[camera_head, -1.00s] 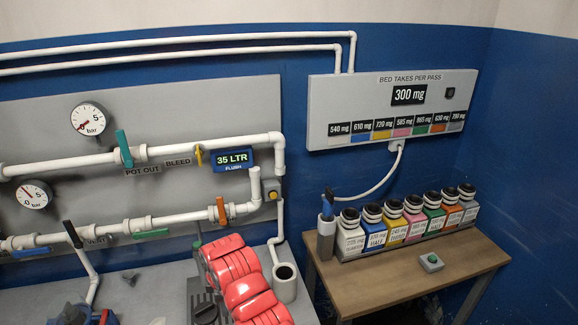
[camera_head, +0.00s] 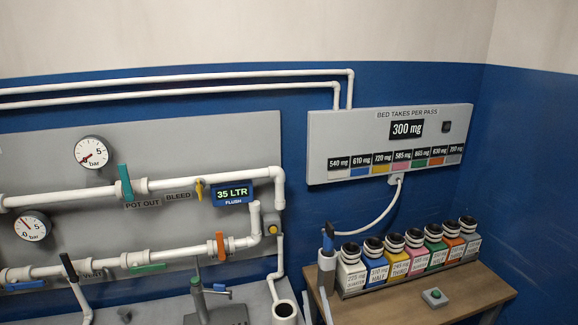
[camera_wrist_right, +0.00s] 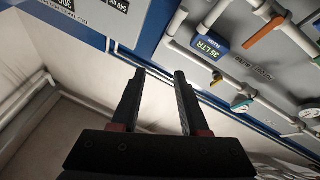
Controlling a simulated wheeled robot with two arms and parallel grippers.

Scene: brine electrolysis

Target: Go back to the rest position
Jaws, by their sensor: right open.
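My right gripper (camera_wrist_right: 158,78) shows in the right wrist view with its two dark fingers apart and nothing between them. It is in free air, and the wall panel and white pipes lie beyond its fingertips. I cannot make out the right gripper in the head view. My left gripper is in neither view.
A grey pipe panel (camera_head: 60,160) is at left.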

